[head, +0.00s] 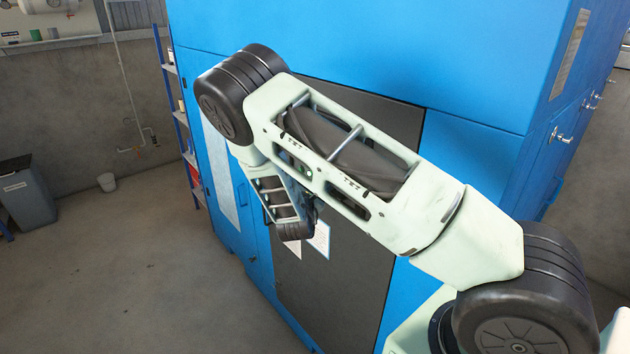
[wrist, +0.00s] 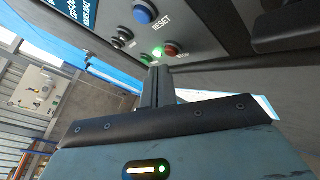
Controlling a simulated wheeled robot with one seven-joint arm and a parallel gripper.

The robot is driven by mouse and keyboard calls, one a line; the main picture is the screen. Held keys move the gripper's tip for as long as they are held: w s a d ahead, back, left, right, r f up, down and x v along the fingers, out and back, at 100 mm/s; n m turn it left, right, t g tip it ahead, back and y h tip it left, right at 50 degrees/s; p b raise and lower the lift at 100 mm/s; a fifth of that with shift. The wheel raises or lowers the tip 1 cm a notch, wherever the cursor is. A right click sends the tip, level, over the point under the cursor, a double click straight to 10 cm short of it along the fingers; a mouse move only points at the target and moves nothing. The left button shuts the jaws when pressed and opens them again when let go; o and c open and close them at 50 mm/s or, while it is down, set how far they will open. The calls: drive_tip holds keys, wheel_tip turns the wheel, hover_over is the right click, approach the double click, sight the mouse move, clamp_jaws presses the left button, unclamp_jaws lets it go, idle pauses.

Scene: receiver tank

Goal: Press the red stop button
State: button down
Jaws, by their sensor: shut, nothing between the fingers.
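A blue button (wrist: 143,14) labelled RESET is further up the panel. My gripper (wrist: 160,70) is shut and empty, its fingertips just below the red and green buttons in the picture. I cannot tell whether the tips touch the panel. In the head view my arm hides the panel's buttons and my gripper.
A black knob (wrist: 124,34) and a display (wrist: 85,12) are also on the panel. A dark handle-like part (wrist: 285,25) juts out at the right. The head view shows a big blue cabinet (head: 400,45), a bin (head: 27,195) and clear floor at left.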

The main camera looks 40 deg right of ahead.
drive_tip(key=shift+d, duration=0.15)
idle(0.4)
drive_tip(key=shift+d, duration=0.3)
drive_tip(key=shift+d, duration=0.4)
idle(0.7)
drive_tip(key=shift+a, duration=0.8)
drive_tip(key=shift+a, duration=0.1)
drive_tip(key=a, duration=0.4)
drive_tip(key=shift+s+a, duration=0.1)
drive_tip(key=shift+a, duration=0.3)
idle(0.7)
